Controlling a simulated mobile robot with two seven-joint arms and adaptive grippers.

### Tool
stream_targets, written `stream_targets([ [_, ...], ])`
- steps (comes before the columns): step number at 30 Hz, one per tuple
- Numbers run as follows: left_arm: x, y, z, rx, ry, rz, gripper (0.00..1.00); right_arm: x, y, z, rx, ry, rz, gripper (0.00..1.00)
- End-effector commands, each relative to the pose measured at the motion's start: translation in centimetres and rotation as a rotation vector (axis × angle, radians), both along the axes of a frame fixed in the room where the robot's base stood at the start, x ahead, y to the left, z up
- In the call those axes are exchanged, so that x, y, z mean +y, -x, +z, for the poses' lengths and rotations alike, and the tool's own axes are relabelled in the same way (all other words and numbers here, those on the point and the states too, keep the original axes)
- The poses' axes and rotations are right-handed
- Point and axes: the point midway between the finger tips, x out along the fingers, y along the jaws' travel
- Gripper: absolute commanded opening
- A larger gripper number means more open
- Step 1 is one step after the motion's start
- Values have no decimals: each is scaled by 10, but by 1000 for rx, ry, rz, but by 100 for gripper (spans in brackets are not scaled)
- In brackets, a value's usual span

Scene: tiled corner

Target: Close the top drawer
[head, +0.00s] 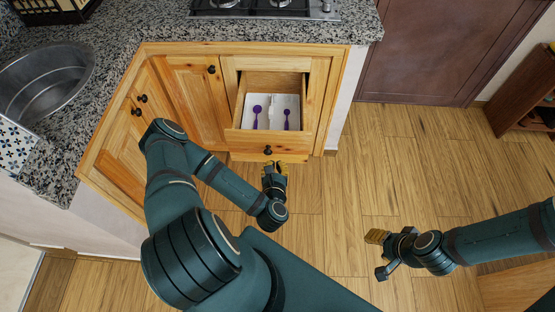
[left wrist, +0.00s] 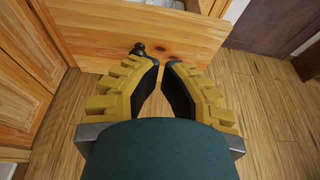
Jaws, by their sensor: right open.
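The top drawer (head: 267,143) of the wooden cabinet is pulled open, with a round black knob (head: 267,150) on its front. The left wrist view shows the drawer front (left wrist: 190,35) and the knob (left wrist: 138,48) just beyond the fingertips. My left gripper (head: 275,166) is in front of the drawer front, close to the knob. In the left wrist view its yellow-padded fingers (left wrist: 161,63) have a narrow gap between the tips and nothing visible in it; whether they touch the drawer is unclear. My right gripper (head: 377,254) is open and empty over the floor at right.
Inside the drawer is a white tray (head: 271,101) with two purple utensils (head: 257,117). The granite counter (head: 160,30) with a sink (head: 45,85) and a hob (head: 265,8) is above. A dark red shelf (head: 522,95) stands at right. The wooden floor between is clear.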

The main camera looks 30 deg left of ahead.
Motion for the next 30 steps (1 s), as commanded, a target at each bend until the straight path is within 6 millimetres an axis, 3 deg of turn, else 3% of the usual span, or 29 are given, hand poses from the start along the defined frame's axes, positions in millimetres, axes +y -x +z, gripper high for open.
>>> stream_targets([
  [12, 40, -66, -25, 0, -6, -3, 0, 0, -3, -17, -8, 1, -2, 46],
  [18, 55, -91, -25, 1, -5, -5, 0, -1, -4, -21, -9, 2, -3, 46],
  [30, 62, -103, -25, 2, -2, -4, 0, -1, -5, -23, -12, 3, -2, 46],
])
